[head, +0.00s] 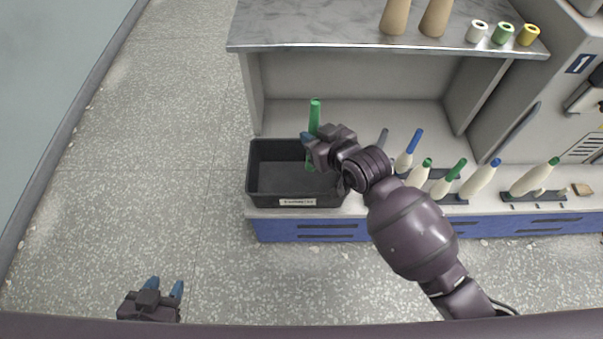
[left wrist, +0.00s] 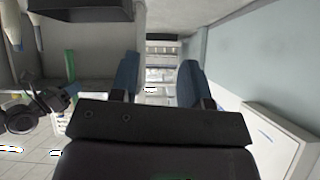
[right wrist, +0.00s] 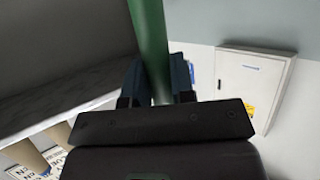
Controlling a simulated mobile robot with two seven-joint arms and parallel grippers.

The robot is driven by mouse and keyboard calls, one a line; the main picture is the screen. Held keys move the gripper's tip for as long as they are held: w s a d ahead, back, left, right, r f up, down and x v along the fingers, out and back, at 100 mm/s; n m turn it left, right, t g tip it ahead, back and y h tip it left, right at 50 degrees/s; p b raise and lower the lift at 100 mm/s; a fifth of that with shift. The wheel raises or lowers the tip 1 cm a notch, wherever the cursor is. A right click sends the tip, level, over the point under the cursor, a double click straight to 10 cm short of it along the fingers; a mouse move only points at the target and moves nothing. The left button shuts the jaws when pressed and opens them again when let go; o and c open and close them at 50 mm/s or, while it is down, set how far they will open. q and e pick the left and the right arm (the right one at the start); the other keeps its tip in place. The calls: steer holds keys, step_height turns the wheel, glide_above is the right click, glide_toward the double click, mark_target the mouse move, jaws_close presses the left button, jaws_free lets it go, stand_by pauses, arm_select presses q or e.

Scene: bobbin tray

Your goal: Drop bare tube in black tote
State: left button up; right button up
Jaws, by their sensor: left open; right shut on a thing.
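A bare green tube (head: 314,117) stands upright in my right gripper (head: 309,143), which is shut on it. In the head view the tube is over the right part of the black tote (head: 270,199). How high it is above the tote floor I cannot tell. The tube also shows between the fingers in the right wrist view (right wrist: 150,45). The tote looks empty, though my right arm hides part of its right side. My left gripper (head: 164,286) is open and empty over the floor at the lower left, away from the tote.
Right of the tote, several cream bobbins with green or blue tube tips (head: 478,180) stand tilted on dark holders along the low shelf. Above is a grey shelf top (head: 310,25) with brown cones (head: 436,18) and small rolls (head: 503,33). The floor at left is clear.

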arm_select(q)
steer(key=shift+m+h, duration=0.3)
steer(key=shift+m, duration=0.5)
steer(key=f+b, duration=0.1)
steer(key=b, duration=0.1)
steer(key=f+b, duration=0.2)
steer(key=b, duration=0.1)
steer(key=w+d+f+b, duration=0.1)
steer(key=b, duration=0.2)
steer(key=shift+f, duration=0.15)
arm_select(e)
steer(key=w+a+f+n+y, duration=0.1)
steer(key=w+f, duration=0.4)
steer(key=f, duration=0.3)
steer(key=w+a+f+n+g+y, duration=0.1)
steer(key=w+f, duration=0.4)
steer(key=f, duration=0.4)
steer(key=shift+a+f, duration=0.2)
steer(key=shift+a, duration=0.2)
